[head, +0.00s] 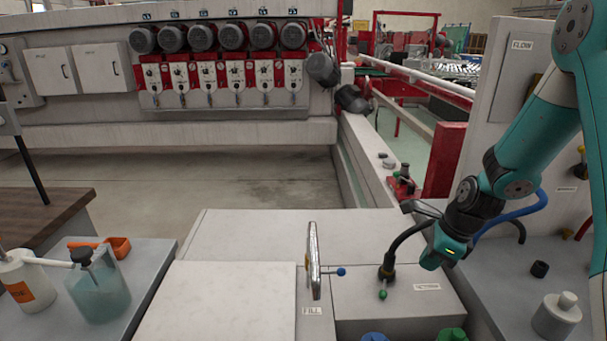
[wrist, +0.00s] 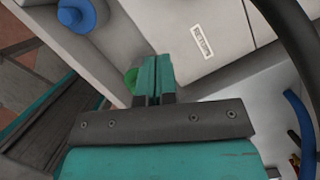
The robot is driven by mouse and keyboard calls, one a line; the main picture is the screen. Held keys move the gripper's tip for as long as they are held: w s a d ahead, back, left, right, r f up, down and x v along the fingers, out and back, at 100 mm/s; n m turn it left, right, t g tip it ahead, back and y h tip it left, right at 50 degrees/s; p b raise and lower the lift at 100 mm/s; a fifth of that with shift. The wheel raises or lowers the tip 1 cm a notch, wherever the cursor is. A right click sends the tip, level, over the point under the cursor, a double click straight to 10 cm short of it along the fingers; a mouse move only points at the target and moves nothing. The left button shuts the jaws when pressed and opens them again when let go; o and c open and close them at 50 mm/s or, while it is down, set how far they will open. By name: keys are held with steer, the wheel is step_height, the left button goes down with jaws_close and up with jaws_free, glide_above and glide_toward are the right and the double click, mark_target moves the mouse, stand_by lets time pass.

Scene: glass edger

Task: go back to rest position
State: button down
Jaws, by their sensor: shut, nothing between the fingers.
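In the wrist view my gripper (wrist: 151,80) points down with its two teal fingers together and nothing between them. In the head view my teal and black arm comes in from the right. Its end hangs above the grey box with the RETURN label (head: 427,287), just right of a black hose fitting with a green-tipped lever (head: 383,294). In the wrist view a green knob (wrist: 131,80) shows beside the fingers and a blue knob (wrist: 76,14) at top left.
A blue hose (head: 512,213) curves behind my arm. A white-grey bottle (head: 556,317) and a black cap (head: 540,269) stand at right.

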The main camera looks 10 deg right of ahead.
steer(key=s+a+r+n+y, duration=0.1)
steer(key=s+a+r+n, duration=0.1)
steer(key=a+r+n, duration=0.5)
steer(key=s+a+r+n, duration=0.3)
steer(key=a+r+n, duration=0.2)
steer(key=a+n, duration=0.3)
steer(key=s+a+r+n+g, duration=0.1)
steer(key=s+a+r+n, duration=0.2)
steer(key=s+n, duration=0.4)
steer(key=s+a+r+n+g, duration=0.1)
steer(key=s+a+r+n, duration=0.3)
steer(key=n, duration=0.7)
steer(key=s+a, duration=0.2)
steer(key=s, duration=0.1)
steer(key=shift+s+y, duration=0.15)
steer(key=shift+y, duration=0.15)
